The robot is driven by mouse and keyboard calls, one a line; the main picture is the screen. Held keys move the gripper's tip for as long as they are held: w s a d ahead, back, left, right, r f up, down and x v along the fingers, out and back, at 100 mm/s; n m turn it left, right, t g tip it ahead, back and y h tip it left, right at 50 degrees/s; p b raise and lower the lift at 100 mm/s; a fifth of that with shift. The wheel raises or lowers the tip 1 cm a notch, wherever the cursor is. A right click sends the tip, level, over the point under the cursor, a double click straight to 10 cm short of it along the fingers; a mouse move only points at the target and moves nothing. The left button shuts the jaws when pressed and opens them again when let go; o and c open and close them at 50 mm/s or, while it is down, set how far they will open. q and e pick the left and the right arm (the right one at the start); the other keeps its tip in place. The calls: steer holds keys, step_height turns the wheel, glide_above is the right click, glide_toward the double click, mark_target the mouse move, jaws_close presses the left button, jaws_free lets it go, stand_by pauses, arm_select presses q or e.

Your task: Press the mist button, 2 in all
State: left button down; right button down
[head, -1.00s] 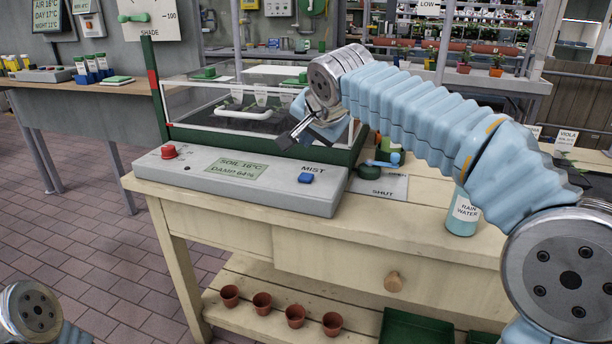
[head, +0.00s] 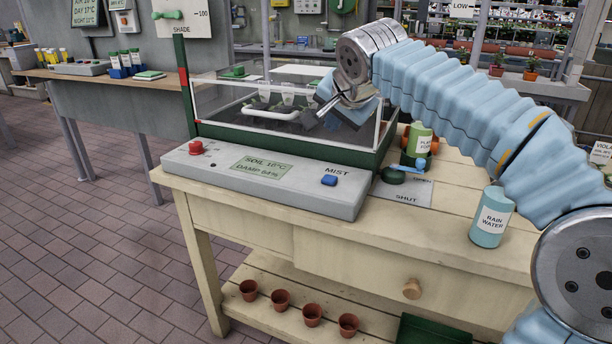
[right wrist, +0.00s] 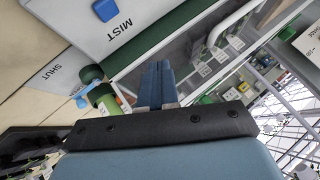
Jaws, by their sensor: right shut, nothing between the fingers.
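My right gripper (head: 322,110) is shut and empty, above and behind the button, in front of the glass-sided propagator. Its closed blue fingers show in the right wrist view (right wrist: 155,86), clear of the button. The panel's display (head: 262,167) reads SOIL 16°C and DAMP 64%. My left gripper is out of view.
A red knob (head: 196,148) is on the panel's left end. Terracotta pots (head: 281,299) stand on the lower shelf.

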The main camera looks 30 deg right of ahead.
steer(key=shift+f, duration=0.15)
steer(key=b, duration=0.6)
glide_above(332, 180)
step_height(332, 180, down, 8)
steer(key=shift+r, duration=0.1)
steer(key=shift+f+b, duration=0.3)
steer(key=shift+f, duration=0.1)
stand_by(1.6)
steer(key=shift+f+b, duration=0.35)
steer(key=shift+f, duration=0.05)
